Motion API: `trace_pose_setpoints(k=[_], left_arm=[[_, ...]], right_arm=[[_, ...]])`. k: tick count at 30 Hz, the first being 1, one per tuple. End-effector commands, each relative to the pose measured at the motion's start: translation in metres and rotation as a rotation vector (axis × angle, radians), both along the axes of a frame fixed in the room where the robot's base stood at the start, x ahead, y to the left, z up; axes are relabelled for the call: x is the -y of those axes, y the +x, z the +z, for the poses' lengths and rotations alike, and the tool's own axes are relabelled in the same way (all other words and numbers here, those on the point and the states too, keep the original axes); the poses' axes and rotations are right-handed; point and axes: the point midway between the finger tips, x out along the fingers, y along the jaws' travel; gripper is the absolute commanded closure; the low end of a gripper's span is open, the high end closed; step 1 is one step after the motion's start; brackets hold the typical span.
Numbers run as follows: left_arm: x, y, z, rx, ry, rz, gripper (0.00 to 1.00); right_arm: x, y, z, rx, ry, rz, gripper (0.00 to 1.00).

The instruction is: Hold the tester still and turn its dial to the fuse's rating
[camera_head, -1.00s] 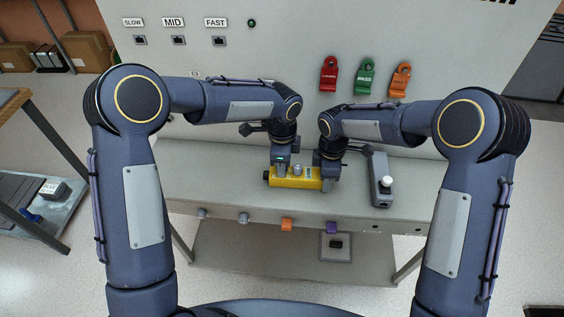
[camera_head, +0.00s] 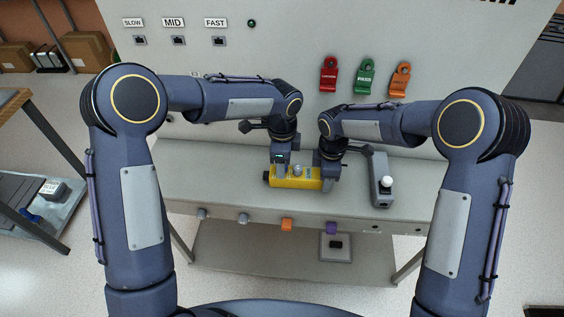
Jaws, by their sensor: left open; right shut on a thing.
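The yellow tester (camera_head: 296,183) lies lengthwise on the grey bench, with a black end at its left and a small display on its top. My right gripper (camera_head: 328,178) is shut on the right end of the tester. My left gripper (camera_head: 281,168) is open, pointing down just above and behind the tester's left part. A small round grey knob, apparently the dial (camera_head: 299,186), shows on the tester's top beside the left fingers. I cannot read its setting. I cannot make out a fuse.
A grey device with a white knob (camera_head: 386,182) stands right of the tester on the bench (camera_head: 225,190). Red, green and orange tags (camera_head: 365,78) hang on the panel behind. SLOW, MID and FAST sockets (camera_head: 177,40) are at upper left. The bench left of the tester is clear.

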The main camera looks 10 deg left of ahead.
Motion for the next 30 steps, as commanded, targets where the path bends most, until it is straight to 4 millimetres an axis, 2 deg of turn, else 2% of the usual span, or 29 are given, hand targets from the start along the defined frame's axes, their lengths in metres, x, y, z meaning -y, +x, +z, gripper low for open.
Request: trace_pose_setpoints(k=[9, 15, 21, 30], left_arm=[[0.001, 0.001, 0.067, 0.005, -0.002, 0.0, 0.5], [0.001, 0.001, 0.098, 0.003, -0.001, -0.001, 0.5], [0.0, 0.0, 0.111, 0.0, 0.0, -0.001, 0.5], [0.0, 0.0, 0.111, 0.0, 0.0, -0.001, 0.5]], right_arm=[[0.0, 0.0, 0.0, 0.0, 0.0, 0.0, 0.86], [0.0, 0.0, 0.0, 0.0, 0.0, 0.0, 0.86], [0.0, 0.0, 0.0, 0.0, 0.0, 0.0, 0.86], [0.0, 0.0, 0.0, 0.001, 0.001, 0.0, 0.86]])
